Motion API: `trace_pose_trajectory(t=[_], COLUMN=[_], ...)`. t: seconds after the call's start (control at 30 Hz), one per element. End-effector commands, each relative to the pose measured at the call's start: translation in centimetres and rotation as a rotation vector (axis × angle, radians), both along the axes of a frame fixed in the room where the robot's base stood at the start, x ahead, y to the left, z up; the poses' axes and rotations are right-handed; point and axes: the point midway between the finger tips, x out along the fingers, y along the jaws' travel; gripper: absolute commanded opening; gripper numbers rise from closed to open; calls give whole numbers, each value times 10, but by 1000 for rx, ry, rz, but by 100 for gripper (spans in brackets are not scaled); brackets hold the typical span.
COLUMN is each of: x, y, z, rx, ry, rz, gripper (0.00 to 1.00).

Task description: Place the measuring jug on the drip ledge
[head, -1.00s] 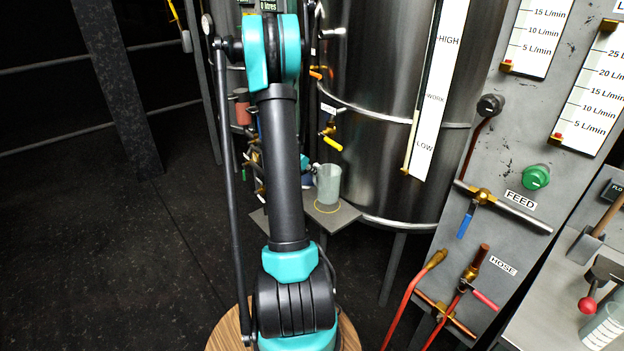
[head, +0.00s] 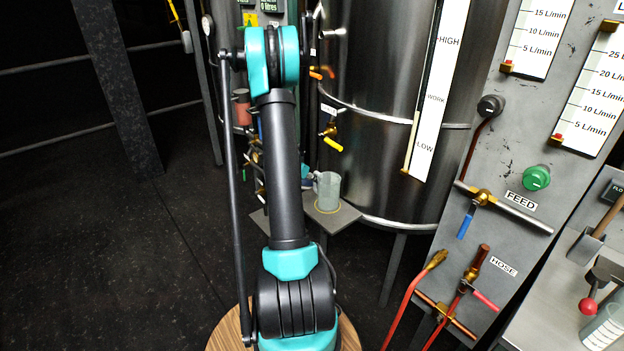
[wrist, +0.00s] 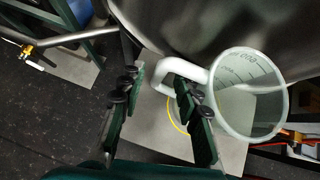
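The measuring jug (head: 328,191) is a clear grey cup with a white handle. In the head view it appears upright on the drip ledge (head: 347,214), at the ledge's yellow ring (head: 319,208). In the wrist view the jug (wrist: 252,100) is at right, its handle (wrist: 180,72) pointing left. My gripper (wrist: 158,125) has its fingers spread. The right finger overlaps the handle in the picture; the left finger stands apart from it, with a gap between. Part of the ring (wrist: 171,118) shows between the fingers. My arm hides the gripper in the head view.
The steel tank (head: 385,120) curves close behind the ledge. A yellow-handled valve (head: 331,141) sits above the jug. Pipes and valves crowd the space left of the ledge. The panel with FEED (head: 521,201) and HOSE valves stands at right. The dark floor at left is clear.

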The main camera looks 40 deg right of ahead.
Motion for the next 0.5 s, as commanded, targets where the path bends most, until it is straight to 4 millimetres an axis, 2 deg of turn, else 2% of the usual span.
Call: trace_pose_trajectory(t=[0.27,0.5], x=[-2,-8], y=[6,34], z=[8,37], rx=[0,0], ry=[0,0], rz=[1,3], gripper=[33,33])
